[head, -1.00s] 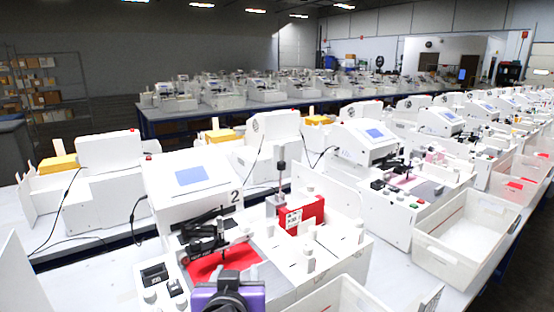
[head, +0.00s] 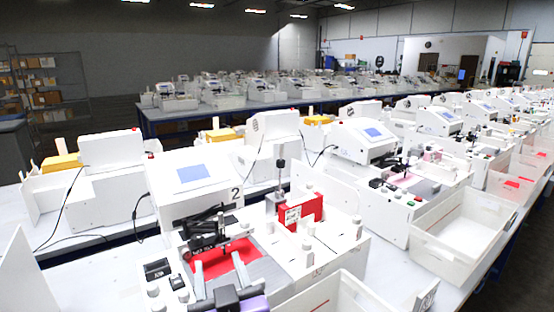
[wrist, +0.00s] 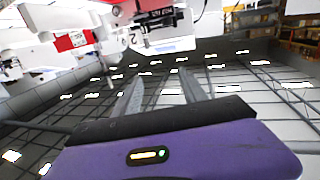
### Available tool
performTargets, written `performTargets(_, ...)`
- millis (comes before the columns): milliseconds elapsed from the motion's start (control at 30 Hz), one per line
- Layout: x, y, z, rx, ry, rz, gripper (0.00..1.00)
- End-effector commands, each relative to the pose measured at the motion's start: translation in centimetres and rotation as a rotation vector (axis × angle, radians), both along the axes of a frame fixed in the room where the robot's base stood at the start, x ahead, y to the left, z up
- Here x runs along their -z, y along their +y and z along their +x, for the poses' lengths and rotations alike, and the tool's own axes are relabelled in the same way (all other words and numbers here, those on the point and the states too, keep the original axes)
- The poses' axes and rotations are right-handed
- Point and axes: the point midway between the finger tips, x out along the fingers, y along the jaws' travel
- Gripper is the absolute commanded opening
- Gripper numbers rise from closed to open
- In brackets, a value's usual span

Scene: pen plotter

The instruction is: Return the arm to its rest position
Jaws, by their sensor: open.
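My gripper (head: 219,272) is at the bottom of the head view, low in front of the plotter marked 2 (head: 192,176). Its two grey fingers point away from the camera and are spread apart with nothing between them. In the wrist view, the purple gripper body and both fingers (wrist: 158,84) show, also empty. A red sheet (head: 222,258) lies on the plotter bed just beyond the fingertips in the picture. I cannot tell how far above the bed the fingers are.
A red block (head: 300,213) sits on the machine's right part. A white bin (head: 340,290) stands at front right, and another bin (head: 465,238) lies further right. More plotters fill the bench. The wrist view mostly shows ceiling lights (wrist: 165,91).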

Motion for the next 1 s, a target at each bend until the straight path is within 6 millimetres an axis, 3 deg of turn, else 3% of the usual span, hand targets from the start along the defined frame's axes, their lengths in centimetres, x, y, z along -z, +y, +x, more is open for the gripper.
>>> performTargets(167,3.3,-3.3,-3.3,-0.029,-0.048,0.022,0.50)
performTargets(500,8.5,-12.0,-12.0,0.005,-0.107,0.061,0.50)
performTargets(1000,12.0,-24.2,-26.7,0.182,-0.054,0.059,0.50)
